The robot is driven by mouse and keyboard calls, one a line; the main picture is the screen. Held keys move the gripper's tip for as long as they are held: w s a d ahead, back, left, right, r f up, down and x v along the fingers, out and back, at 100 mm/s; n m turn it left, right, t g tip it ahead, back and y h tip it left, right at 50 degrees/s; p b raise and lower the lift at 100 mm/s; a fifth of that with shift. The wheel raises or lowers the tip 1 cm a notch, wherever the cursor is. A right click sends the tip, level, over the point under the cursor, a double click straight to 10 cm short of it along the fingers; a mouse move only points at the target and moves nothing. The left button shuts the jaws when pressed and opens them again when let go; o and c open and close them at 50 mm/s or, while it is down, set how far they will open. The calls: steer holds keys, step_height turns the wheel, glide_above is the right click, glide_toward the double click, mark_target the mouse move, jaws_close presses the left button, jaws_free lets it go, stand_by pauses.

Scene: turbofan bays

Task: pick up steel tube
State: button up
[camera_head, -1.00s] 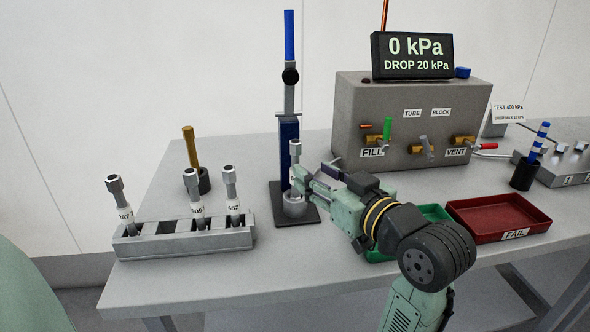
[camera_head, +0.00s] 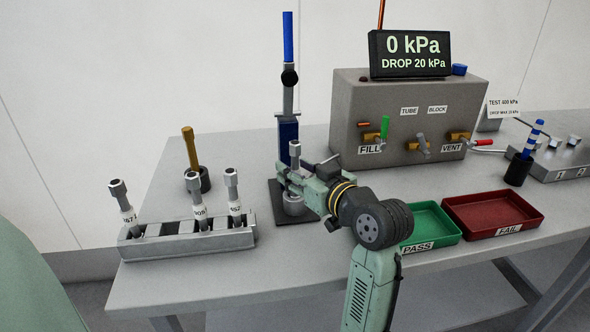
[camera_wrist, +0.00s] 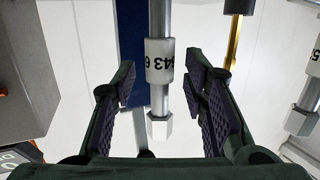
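A steel tube (camera_head: 295,152) with a hex end stands upright in the blue hand-press fixture (camera_head: 289,131). In the wrist view the tube (camera_wrist: 159,95) shows a white numbered collar and a hex nut, and hangs down the picture between my fingers. My gripper (camera_head: 287,174) is at the tube; in the wrist view my gripper (camera_wrist: 162,88) is open, with a visible gap between the tube and each pad. The tube's lower part is partly hidden by my gripper in the head view. Three more tubes stand in a grey rack (camera_head: 185,247) at left, one of them the middle tube (camera_head: 196,190).
A brass rod (camera_head: 191,148) stands in a black cup behind the rack. The grey test box (camera_head: 400,115) reads 0 kPa on its display (camera_head: 410,52). Green PASS tray (camera_head: 432,222) and red FAIL tray (camera_head: 492,212) lie at right.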

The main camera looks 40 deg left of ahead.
steer(key=shift+w+a+f, duration=0.1)
steer(key=shift+w+a, duration=0.05)
steer(key=shift+a, duration=0.3)
jaws_close()
stand_by(0.4)
